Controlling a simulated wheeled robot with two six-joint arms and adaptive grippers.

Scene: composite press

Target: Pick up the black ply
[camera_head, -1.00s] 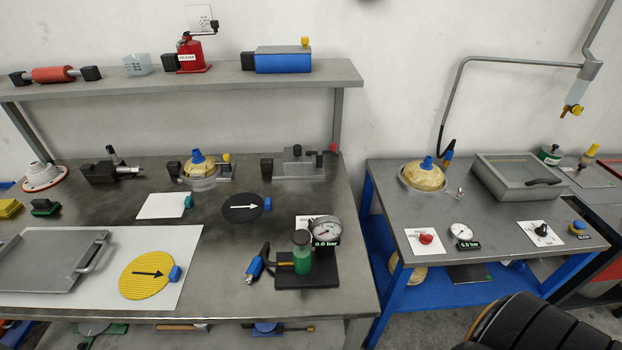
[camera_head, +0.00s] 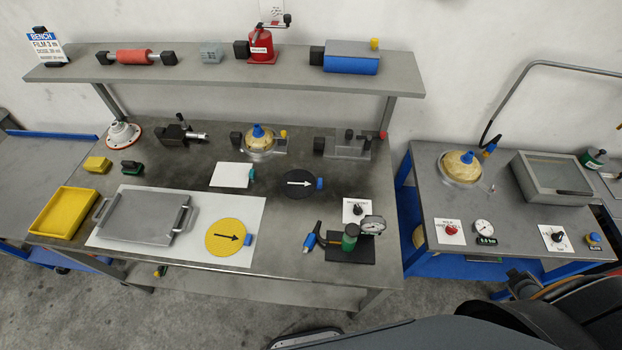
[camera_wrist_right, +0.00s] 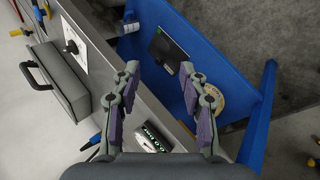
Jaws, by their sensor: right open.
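The black ply (camera_head: 298,183) is a flat round black disc with a white arrow pointing right and a blue tab (camera_head: 320,183) on its right edge. It lies flat on the grey bench, right of the white square sheet (camera_head: 231,175). My right gripper (camera_wrist_right: 160,72) is open and empty in the right wrist view, above the front of the right-hand table and its blue lower shelf. It is well away from the ply, which that view does not show. In the head view my right arm is at the lower right. My left gripper is not in view.
A yellow disc (camera_head: 226,237) and a metal plate with handles (camera_head: 145,216) lie on a white sheet. A shelf (camera_head: 230,83) overhangs the back.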

